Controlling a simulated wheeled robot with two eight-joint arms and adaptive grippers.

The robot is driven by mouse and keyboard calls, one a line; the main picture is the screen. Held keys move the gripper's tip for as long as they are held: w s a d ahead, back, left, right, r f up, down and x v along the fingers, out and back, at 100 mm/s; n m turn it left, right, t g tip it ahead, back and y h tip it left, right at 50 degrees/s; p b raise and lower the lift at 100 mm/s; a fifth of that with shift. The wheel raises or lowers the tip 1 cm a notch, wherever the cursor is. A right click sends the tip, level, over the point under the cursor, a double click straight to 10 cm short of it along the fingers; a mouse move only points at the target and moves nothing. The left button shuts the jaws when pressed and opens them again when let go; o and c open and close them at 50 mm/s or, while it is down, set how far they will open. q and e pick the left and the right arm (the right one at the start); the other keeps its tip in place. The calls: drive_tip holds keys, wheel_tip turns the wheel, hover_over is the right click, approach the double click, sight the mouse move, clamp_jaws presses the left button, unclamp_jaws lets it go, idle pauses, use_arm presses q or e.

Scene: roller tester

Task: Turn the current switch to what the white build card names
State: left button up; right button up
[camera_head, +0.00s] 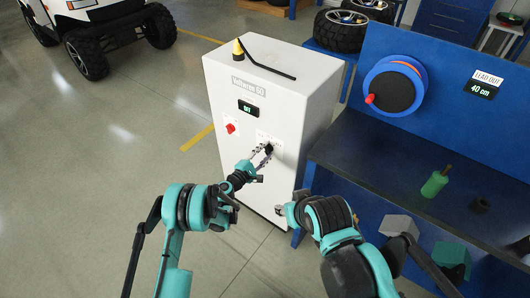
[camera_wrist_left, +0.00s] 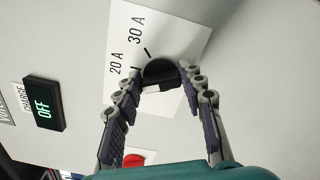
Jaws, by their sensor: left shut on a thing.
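The current switch is a black knob (camera_head: 268,149) on a white label plate on the front of the white cabinet (camera_head: 285,104). It also shows in the left wrist view (camera_wrist_left: 159,73), with "20 A" and "30 A" marks beside it. My left gripper (camera_head: 262,156) is shut on the knob, its two fingers on either side, also in the left wrist view (camera_wrist_left: 168,88). The fingers partly cover the dial, so I cannot tell which mark the knob points at. My right gripper (camera_head: 283,210) is low by the cabinet's front; its fingers are unclear. I see no readable white build card.
A red knob (camera_head: 231,128) and a small display (camera_head: 248,109) are on the cabinet; the display reads OFF in the left wrist view (camera_wrist_left: 44,104). A blue bench (camera_head: 400,165) with a cable reel (camera_head: 393,88) and a green bottle (camera_head: 435,183) stands right.

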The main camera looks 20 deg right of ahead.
use_arm(q)
drive_tip(key=m, duration=0.7)
drive_tip(key=shift+f, duration=0.25)
drive_tip(key=m, duration=0.4)
drive_tip(key=shift+f+m, duration=0.15)
drive_tip(key=shift+m, duration=1.65)
drive_tip(key=o, duration=1.2)
drive_tip(key=shift+c, duration=0.2)
drive_tip(key=v, duration=0.7)
drive_tip(key=shift+s+a, duration=0.15)
drive_tip(key=shift+a, duration=0.1)
